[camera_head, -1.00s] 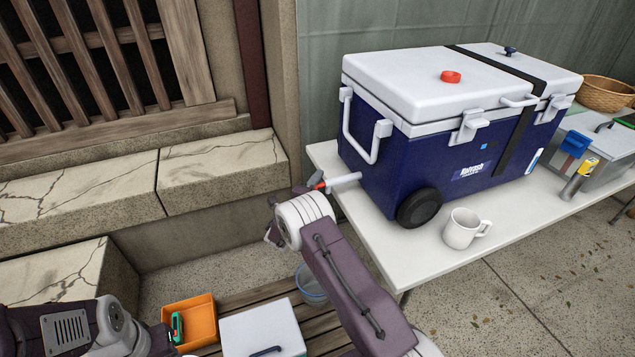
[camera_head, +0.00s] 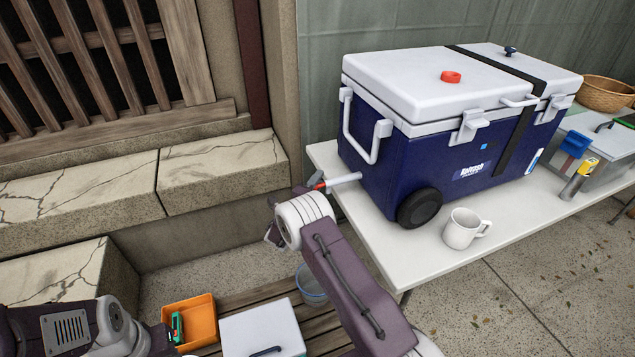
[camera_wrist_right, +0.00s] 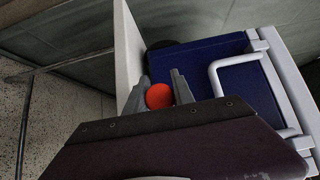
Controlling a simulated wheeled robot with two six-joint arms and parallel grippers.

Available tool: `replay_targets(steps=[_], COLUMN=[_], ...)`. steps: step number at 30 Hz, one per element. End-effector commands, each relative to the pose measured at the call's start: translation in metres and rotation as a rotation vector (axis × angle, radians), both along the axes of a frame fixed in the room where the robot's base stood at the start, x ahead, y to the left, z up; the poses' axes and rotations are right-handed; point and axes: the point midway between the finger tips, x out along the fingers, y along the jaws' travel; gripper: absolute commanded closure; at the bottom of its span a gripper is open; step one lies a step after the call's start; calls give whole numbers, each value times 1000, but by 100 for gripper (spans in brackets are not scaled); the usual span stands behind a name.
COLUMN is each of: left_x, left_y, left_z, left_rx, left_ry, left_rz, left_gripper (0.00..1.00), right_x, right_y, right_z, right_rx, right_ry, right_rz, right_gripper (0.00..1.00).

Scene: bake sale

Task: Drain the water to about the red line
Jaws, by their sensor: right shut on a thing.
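The blue cooler (camera_head: 440,165) with a white lid stands on the white table. A pale drain spout (camera_head: 345,180) sticks out low from its left side, with a red tap (camera_head: 319,184) at its outer end. My right gripper (camera_head: 313,186) is at that end. In the right wrist view its fingers (camera_wrist_right: 164,92) are shut around the round red tap (camera_wrist_right: 159,96). A clear bucket (camera_head: 311,288) stands below, partly hidden by my right arm. I cannot make out its water level or a red line. My left arm shows at lower left; its gripper is out of view.
A white mug (camera_head: 465,228) stands on the table (camera_head: 400,245) in front of the cooler. An orange tray (camera_head: 203,316) and a white box (camera_head: 262,330) sit on the wooden slats beside the bucket. A wicker basket (camera_head: 606,92) and a grey box (camera_head: 607,150) are at right.

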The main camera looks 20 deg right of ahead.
Motion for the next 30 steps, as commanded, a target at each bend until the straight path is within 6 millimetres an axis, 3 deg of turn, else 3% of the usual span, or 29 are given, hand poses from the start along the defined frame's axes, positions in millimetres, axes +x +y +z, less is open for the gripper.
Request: replay_targets(steps=[9, 16, 23, 24, 26, 30], left_x=[0, 0, 0, 0, 0, 0], left_y=[0, 0, 0, 0, 0, 0], left_z=[0, 1, 1, 1, 1, 1], left_rx=[0, 0, 0, 0, 0, 0], left_ry=[0, 0, 0, 0, 0, 0], left_rz=[0, 0, 0, 0, 0, 0], left_gripper=[64, 64, 64, 64, 64, 64], right_x=[0, 1, 1, 1, 1, 1], right_y=[0, 24, 25, 25, 25, 25], right_z=[-1, -1, -2, -2, -2, -1], right_rx=[1, 1, 2, 2, 1, 1], right_ry=[2, 2, 4, 4, 3, 2], right_rz=[-1, 3, 3, 3, 3, 2], right_gripper=[100, 100, 100, 65, 49, 49])
